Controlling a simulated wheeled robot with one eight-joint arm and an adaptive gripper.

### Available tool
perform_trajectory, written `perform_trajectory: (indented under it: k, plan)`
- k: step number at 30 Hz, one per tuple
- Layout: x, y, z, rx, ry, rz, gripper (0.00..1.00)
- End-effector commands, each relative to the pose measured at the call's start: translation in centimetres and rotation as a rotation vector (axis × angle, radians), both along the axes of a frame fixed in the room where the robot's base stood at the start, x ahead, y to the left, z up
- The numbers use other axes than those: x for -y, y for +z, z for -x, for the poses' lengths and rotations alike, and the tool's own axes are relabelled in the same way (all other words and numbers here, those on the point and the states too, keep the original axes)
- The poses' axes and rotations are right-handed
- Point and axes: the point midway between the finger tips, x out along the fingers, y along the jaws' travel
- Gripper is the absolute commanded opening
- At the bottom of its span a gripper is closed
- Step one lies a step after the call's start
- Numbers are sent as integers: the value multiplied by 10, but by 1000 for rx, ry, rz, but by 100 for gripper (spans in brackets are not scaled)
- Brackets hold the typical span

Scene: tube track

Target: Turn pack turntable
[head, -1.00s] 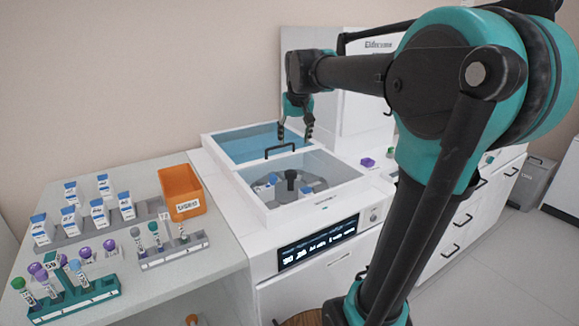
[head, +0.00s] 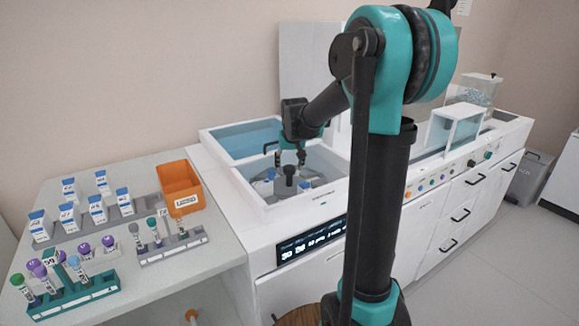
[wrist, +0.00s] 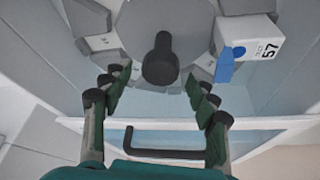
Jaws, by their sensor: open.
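The pack turntable (head: 287,193) is a grey disc with a black upright knob (head: 290,171) at its centre, inside the white machine's open well. In the wrist view, the turntable (wrist: 190,18) fills the top and its knob (wrist: 160,62) stands between and just beyond my fingertips. My gripper (head: 290,158) points down over the knob. Its dark fingers (wrist: 158,88) are open on either side of the knob, with gaps visible.
A black handle (wrist: 165,148) on the well's rear edge lies close behind my fingers. The well walls surround the disc. On the left bench are an orange bin (head: 180,186), white packs and tube racks (head: 70,294).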

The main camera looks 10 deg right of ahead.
Motion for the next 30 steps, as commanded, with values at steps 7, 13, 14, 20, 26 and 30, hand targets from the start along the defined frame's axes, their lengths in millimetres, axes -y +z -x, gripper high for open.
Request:
perform_trajectory:
  k: [7,13,14,20,26,30]
  plan:
    - [0,-10,-4,0,0,0,59]
    - [0,-10,-4,0,0,0,59]
    - [0,-10,-4,0,0,0,55]
    - [0,-10,-4,0,0,0,30]
    - [0,-10,-4,0,0,0,6]
    - [0,-10,-4,0,0,0,0]
